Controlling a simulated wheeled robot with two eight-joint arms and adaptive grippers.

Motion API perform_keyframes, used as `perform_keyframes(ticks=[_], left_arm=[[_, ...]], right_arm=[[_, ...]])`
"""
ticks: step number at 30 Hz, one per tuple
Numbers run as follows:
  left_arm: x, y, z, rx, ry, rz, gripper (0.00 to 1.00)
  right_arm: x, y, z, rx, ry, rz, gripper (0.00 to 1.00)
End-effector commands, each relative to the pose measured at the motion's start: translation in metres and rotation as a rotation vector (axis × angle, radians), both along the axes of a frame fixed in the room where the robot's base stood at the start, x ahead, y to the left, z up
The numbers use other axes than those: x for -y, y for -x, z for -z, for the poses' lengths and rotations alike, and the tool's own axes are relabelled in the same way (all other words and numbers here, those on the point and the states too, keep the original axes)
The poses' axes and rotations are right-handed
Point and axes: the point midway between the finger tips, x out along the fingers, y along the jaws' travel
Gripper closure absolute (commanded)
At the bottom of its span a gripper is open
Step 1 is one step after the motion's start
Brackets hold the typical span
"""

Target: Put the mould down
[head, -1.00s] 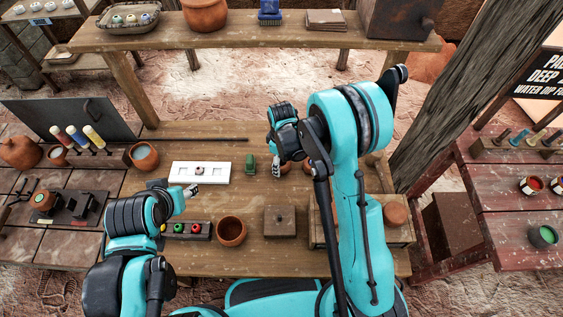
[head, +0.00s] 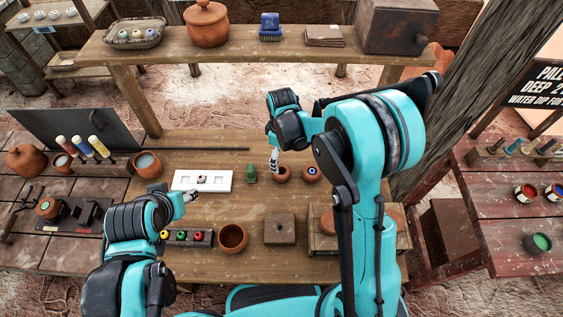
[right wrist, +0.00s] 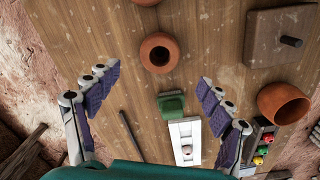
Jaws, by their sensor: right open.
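No thing is plainly marked as the mould; a small green block-like piece (head: 250,173) may be it. It stands on the wooden table (head: 330,222), just right of a white plate with square openings (head: 188,181). In the right wrist view the green piece (right wrist: 171,104) lies below and between my spread fingers, touching neither. My right gripper (right wrist: 150,100) is open and empty above the table; in the head view it (head: 274,160) hangs near the bowls. My left gripper (head: 190,195) is over the table's left part, its jaws too small to judge.
A brown square block with a peg (head: 280,228) and a row of coloured buttons (head: 187,238) sit in front. A thin rod lies behind.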

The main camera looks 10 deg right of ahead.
Motion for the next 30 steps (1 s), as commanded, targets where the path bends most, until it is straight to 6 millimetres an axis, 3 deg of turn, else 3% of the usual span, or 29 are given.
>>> perform_keyframes(ticks=[1,8,13,21,30], left_arm=[[0.0,0.0,-0.004,0.0,0.0,0.0,0.52],[0.0,0.0,-0.007,0.0,0.0,0.0,0.52],[0.0,0.0,-0.007,0.0,0.0,0.0,0.52],[0.0,0.0,-0.007,0.0,0.0,0.0,0.52],[0.0,0.0,-0.007,0.0,0.0,0.0,0.52]], right_arm=[[0.0,0.0,-0.01,0.0,0.0,0.0,0.2],[0.001,0.002,-0.031,0.009,-0.001,0.014,0.2],[0.011,0.017,-0.064,0.072,-0.013,0.115,0.2],[0.034,0.062,-0.126,0.232,-0.066,0.376,0.2],[0.055,0.122,-0.163,0.404,-0.161,0.661,0.2]])
